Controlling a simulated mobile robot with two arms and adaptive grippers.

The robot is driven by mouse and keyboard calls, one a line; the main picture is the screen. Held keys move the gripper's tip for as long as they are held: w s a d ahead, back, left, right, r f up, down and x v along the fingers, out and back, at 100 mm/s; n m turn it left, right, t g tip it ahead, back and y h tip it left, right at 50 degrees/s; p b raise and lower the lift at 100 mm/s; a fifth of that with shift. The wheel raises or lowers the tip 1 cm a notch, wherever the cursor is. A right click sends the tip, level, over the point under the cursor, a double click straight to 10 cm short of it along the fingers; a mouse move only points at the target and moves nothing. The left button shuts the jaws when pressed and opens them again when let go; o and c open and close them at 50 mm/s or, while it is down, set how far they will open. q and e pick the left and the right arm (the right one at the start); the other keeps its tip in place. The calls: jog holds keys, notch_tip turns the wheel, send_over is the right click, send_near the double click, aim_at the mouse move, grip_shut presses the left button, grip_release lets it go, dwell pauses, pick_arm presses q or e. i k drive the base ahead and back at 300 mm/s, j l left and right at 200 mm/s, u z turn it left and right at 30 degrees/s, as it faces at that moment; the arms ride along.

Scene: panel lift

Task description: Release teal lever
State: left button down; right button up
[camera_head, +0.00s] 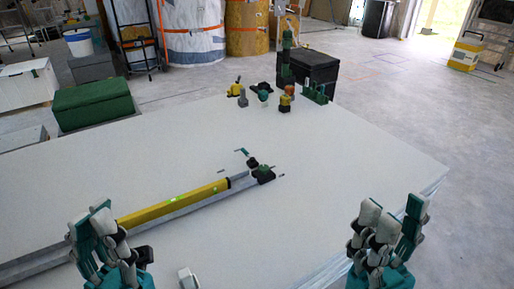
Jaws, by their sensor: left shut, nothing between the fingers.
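A small teal lever (241,151) sticks up beside a dark clamp-like fitting (263,174) at the far end of a long rail (196,204) on the white panel. It is too small to tell whether the lever is locked or released. My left gripper (91,222) is at the lower left, by the near part of the rail, shut and empty, well apart from the lever. My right gripper (393,208) is at the lower right, its fingers spread with nothing seen between them, far from the lever.
A yellow bar (175,203) lies along the rail. Several small tools and fittings, including a yellow one (235,90), stand at the panel's back edge. A green box (92,105) and a black case (310,68) stand beyond. The panel's middle right is clear.

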aim_at(252, 159)
jog(key=i+l, duration=0.15)
jog(key=l, duration=0.3)
jog(key=i+l, duration=0.15)
jog(key=l, duration=0.3)
jog(key=i+l, duration=0.15)
jog(key=l, duration=0.3)
jog(key=i+l, duration=0.1)
jog(key=l, duration=0.35)
jog(key=i+l, duration=0.15)
jog(key=l, duration=0.3)
jog(key=i+l, duration=0.15)
jog(key=l, duration=0.3)
jog(key=i+l, duration=0.15)
jog(key=l, duration=0.25)
jog(key=i+l, duration=0.15)
jog(key=l, duration=0.3)
jog(key=j, duration=0.35)
jog(key=i+j, duration=0.15)
jog(key=j, duration=0.2)
